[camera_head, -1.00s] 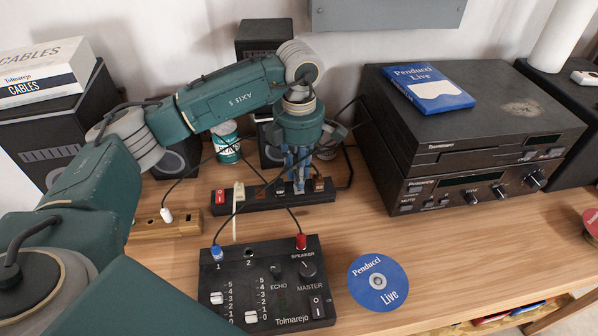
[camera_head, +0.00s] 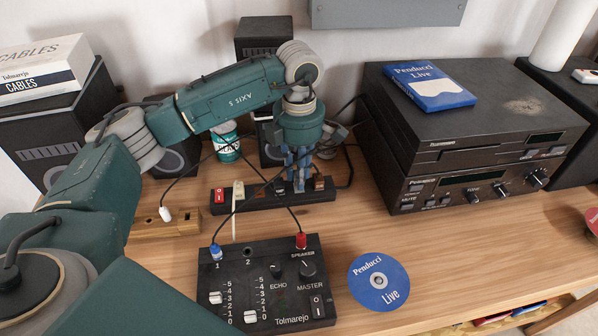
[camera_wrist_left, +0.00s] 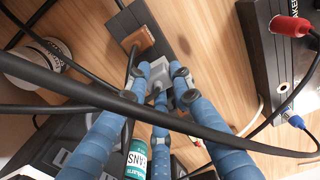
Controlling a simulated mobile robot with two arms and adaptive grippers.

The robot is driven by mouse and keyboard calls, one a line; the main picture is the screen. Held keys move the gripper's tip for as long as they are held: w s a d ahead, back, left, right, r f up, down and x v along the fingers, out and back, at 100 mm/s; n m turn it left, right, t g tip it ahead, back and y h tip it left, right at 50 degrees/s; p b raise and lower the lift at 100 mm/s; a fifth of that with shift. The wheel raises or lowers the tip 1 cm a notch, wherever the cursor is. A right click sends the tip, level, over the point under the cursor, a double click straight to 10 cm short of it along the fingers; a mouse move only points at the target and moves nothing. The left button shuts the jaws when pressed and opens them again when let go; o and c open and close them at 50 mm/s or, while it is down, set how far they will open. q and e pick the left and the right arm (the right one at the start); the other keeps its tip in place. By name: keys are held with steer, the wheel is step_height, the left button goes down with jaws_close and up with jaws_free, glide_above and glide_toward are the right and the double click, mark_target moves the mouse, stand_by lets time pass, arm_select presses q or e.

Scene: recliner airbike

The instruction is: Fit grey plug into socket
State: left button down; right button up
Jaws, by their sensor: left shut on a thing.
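My left gripper (camera_head: 299,188) points down over the black power strip (camera_head: 262,200), with its blue fingers at the strip's right half. In the left wrist view the fingers (camera_wrist_left: 160,82) are closed around the grey plug (camera_wrist_left: 158,74), which sits at the power strip (camera_wrist_left: 124,22). The socket under the plug is hidden by the plug and fingers, and I cannot tell how deep the plug sits. A brown plug (camera_head: 320,184) is in the strip to the right of the fingers. My right gripper is not in view.
A white plug (camera_head: 238,190) and a red switch (camera_head: 220,196) are at the strip's left part. The black mixer (camera_head: 250,270) stands in front, with cables near the gripper. The black stereo stack (camera_head: 470,150) is at right. A blue disc (camera_head: 365,290) lies on the table.

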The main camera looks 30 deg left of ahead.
arm_select(q)
steer(key=shift+f+b, duration=0.7)
steer(key=shift+f, duration=0.35)
steer(key=c, duration=1.4)
jaws_free()
steer(key=shift+c, duration=0.2)
step_height(320, 180, up, 12)
